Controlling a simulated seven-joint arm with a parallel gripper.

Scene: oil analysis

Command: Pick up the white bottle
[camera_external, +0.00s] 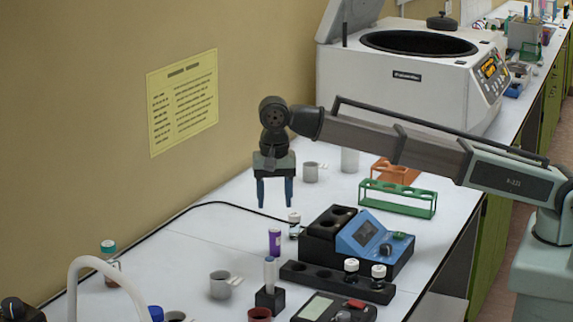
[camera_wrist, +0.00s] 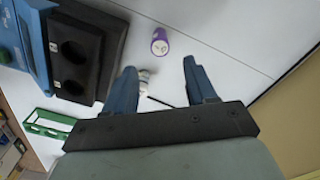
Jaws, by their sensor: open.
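A small white-capped bottle (camera_external: 294,226) stands on the white bench, just left of the black and blue device. It also shows in the wrist view (camera_wrist: 146,76), partly hidden by the left finger. My gripper (camera_external: 275,203) points down with its two blue fingers spread, empty, above the bench and apart from the bottle. In the wrist view, the finger gap (camera_wrist: 159,66) has the bottle near its left side. A plain white cylinder (camera_external: 349,160) stands farther back, right of my gripper.
A purple vial (camera_external: 274,242) stands close to the bottle, left of it. The black and blue device (camera_external: 365,240) is on the right. A green rack (camera_external: 398,199) and a metal cup (camera_external: 311,172) are behind. A black cable (camera_external: 215,203) crosses the bench.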

